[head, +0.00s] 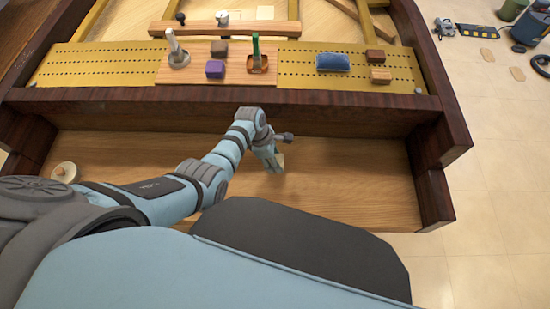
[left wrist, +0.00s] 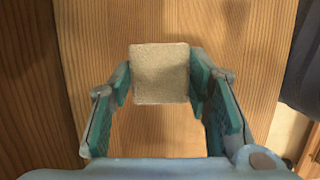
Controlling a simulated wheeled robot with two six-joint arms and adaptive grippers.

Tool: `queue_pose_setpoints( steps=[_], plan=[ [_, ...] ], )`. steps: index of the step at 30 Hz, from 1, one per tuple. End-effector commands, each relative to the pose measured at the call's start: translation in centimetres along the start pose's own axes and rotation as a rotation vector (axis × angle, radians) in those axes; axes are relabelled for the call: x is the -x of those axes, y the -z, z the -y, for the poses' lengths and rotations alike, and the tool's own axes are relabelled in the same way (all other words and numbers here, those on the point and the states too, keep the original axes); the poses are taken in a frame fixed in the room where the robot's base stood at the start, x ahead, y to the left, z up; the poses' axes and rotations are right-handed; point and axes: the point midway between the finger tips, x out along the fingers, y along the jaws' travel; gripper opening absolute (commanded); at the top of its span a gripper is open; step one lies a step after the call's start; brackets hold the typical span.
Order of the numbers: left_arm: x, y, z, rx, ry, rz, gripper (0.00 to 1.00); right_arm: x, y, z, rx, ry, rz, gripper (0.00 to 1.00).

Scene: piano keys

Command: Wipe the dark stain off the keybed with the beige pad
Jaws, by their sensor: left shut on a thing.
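The beige pad (left wrist: 160,73) is a small square block between the teal fingers of my left gripper (left wrist: 160,88), which is shut on it. In the head view my left gripper (head: 275,160) points down over the middle of the bare wooden keybed (head: 345,175), and a pale edge of the pad (head: 281,161) shows there. I cannot tell if the pad touches the wood. The keybed's grain also fills much of the left wrist view (left wrist: 95,110). I make out no clear dark stain; my arm and body cover part of the keybed. My right gripper is out of view.
A dark wooden rail (head: 340,101) runs behind the keybed, with a dark cheek block (head: 432,190) at its right end. A round wooden piece (head: 65,172) lies at the left. A purple block (head: 215,69) and a blue pad (head: 332,62) sit on the shelf behind.

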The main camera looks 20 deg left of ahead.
Motion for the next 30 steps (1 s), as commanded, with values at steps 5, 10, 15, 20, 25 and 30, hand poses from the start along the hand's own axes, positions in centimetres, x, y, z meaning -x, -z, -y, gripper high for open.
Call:
queue_pose_setpoints(
  steps=[5,10,15,20,25,30],
  plan=[
    [1.9,-0.6,0.0,-0.001,-0.001,0.001,0.0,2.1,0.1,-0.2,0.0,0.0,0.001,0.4],
    [3.1,-1.4,0.0,-0.01,0.002,0.001,0.0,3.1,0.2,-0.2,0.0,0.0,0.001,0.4],
    [3.7,-1.9,0.0,-0.017,0.004,0.0,0.0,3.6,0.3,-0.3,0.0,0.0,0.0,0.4],
    [3.6,-1.9,0.0,-0.019,0.004,0.0,0.0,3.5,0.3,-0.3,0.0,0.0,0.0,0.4],
    [3.6,-1.9,0.0,-0.019,0.004,0.0,0.0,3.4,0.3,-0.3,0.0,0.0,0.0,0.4],
    [3.6,-1.9,0.0,-0.018,0.004,0.001,0.0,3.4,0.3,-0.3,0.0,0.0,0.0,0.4]
  ],
)
